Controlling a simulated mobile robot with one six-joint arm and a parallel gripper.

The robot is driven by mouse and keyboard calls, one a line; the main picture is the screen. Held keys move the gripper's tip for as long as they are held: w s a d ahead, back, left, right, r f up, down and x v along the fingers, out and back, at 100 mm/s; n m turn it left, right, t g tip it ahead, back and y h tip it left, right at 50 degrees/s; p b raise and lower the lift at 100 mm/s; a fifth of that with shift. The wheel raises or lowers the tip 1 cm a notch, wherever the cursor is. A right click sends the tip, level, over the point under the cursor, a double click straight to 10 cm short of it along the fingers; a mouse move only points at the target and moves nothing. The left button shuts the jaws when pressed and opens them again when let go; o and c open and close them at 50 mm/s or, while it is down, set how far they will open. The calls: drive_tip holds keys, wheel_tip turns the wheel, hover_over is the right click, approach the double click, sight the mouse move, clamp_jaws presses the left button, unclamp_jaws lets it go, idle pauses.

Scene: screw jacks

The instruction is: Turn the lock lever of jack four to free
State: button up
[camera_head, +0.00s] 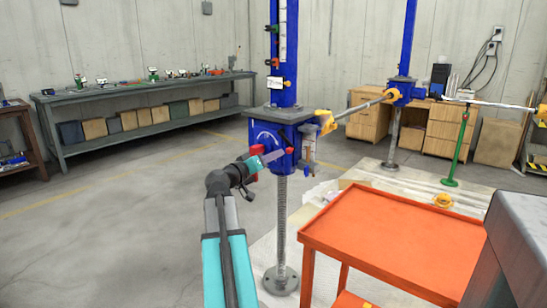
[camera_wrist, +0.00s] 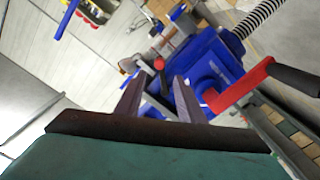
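A jack stands in the middle of the head view, with a blue gearbox housing (camera_head: 285,150) and a threaded screw (camera_head: 281,215) below it. I cannot read a number on it. My gripper (camera_head: 277,156) is at the front of this housing. In the wrist view, its two fingers (camera_wrist: 158,92) are apart with nothing held between them. A small lever with a red knob (camera_wrist: 159,63) shows just beyond the gap between the fingertips. A bigger red lever (camera_wrist: 240,86) with a black grip lies to the right of the fingers. Whether any fingertip touches the housing is unclear.
An orange cart (camera_head: 375,230) stands close at the right, with a grey block (camera_head: 525,230) beside it. A second blue jack (camera_head: 400,92) joins by a shaft (camera_head: 360,107) behind. A workbench (camera_head: 150,93) runs along the left wall. The floor at the left is clear.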

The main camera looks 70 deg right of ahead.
drive_tip(key=c, duration=0.9)
drive_tip(key=shift+w+f+m, duration=0.1)
drive_tip(key=shift+m, duration=0.9)
drive_tip(key=s+a+r+m+t+y+p, duration=0.2)
drive_tip(key=r+m+p, duration=0.6)
drive_tip(key=p, duration=1.7)
drive_tip(key=shift+s+a+r, duration=0.4)
drive_tip(key=shift+s+a, duration=0.25)
drive_tip(key=shift+a, duration=0.1)
